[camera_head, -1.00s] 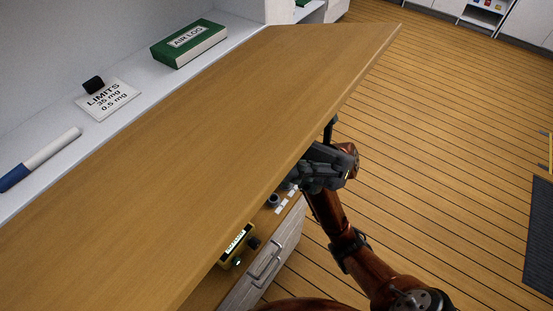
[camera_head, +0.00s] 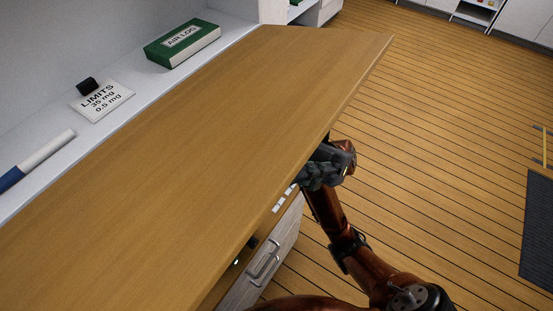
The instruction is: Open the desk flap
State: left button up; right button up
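The desk flap (camera_head: 190,150) is a long wooden panel that stretches diagonally across the view. It stands raised over the desk, and its near edge overhangs a lower wooden surface. My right gripper (camera_head: 322,165) is at the flap's near right edge, partly under it. The flap hides part of the gripper, and I cannot tell whether its fingers are open or touching the flap. My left gripper is not in view.
Behind the flap, a white shelf (camera_head: 60,160) holds a green AIR LOG box (camera_head: 183,43), a LIMITS card (camera_head: 102,101) and a blue-and-white marker (camera_head: 36,159). Below the flap is a drawer front with a handle (camera_head: 263,262).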

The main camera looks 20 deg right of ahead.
jog(key=v, duration=1)
jog(key=shift+f, duration=0.15)
jog(key=shift+w, duration=0.1)
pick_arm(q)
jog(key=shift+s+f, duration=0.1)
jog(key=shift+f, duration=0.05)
pick_arm(e)
jog(key=shift+d+f, duration=0.1)
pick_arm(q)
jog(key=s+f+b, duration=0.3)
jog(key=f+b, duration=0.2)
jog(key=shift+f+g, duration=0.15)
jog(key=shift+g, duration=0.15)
pick_arm(e)
jog(key=w+a+v, duration=0.1)
jog(key=v, duration=0.7)
jog(key=shift+w+d+f, duration=0.25)
jog(key=shift+w+f, duration=0.05)
jog(key=shift+w, duration=0.2)
pick_arm(q)
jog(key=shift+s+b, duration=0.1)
jog(key=shift+b, duration=0.2)
